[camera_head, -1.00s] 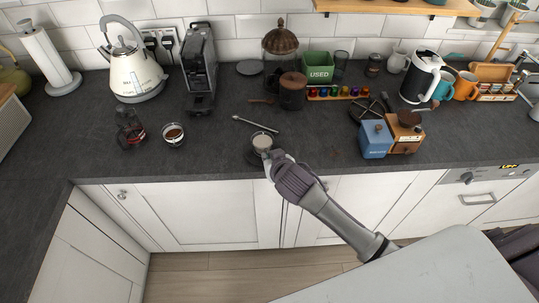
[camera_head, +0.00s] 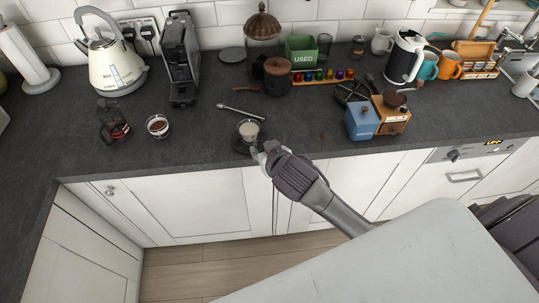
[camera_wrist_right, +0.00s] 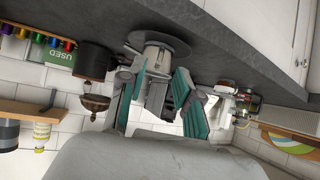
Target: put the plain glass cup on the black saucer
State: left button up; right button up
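The plain glass cup (camera_head: 249,131) stands upright and appears to rest on the black saucer (camera_head: 240,146) near the worktop's front edge. My right gripper (camera_head: 263,153) is just in front of the cup and to its right. In the right wrist view, which is upside down, the teal-padded fingers of the right gripper (camera_wrist_right: 157,88) are spread apart with nothing held between them. The cup (camera_wrist_right: 157,57) shows just beyond the fingertips, against the dark round saucer (camera_wrist_right: 172,41). The gripper hides part of the saucer in the head view. My left gripper is not in view.
A long spoon (camera_head: 240,112) lies behind the cup. A glass with coffee (camera_head: 158,126) and a red-and-black press (camera_head: 113,122) stand to the left. A blue box (camera_head: 362,121) and wooden grinder (camera_head: 392,113) stand to the right. The worktop around the saucer is mostly clear.

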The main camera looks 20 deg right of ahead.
jog(key=v, duration=0.6)
jog(key=shift+b, duration=0.3)
notch_tip(320, 180, down, 22)
jog(key=s+d+n+g, duration=0.1)
jog(key=s+d+g, duration=0.1)
jog(key=d+g, duration=0.15)
jog(key=s+d+f+g, duration=0.1)
jog(key=s+f, duration=0.3)
jog(key=f, duration=0.3)
jog(key=s+f+g, duration=0.1)
jog(key=s+f, duration=0.3)
jog(key=f, duration=0.2)
jog(key=s+f+g, duration=0.1)
jog(key=s+f, duration=0.4)
jog(key=s, duration=0.4)
jog(key=s+f+g, duration=0.2)
jog(key=s+f, duration=0.3)
jog(key=s, duration=0.4)
jog(key=s+d+f+n+g, duration=0.1)
jog(key=s+f, duration=0.4)
jog(key=s, duration=0.5)
jog(key=shift+f+g, duration=0.35)
jog(key=shift+f, duration=0.05)
jog(key=shift+d, duration=0.1)
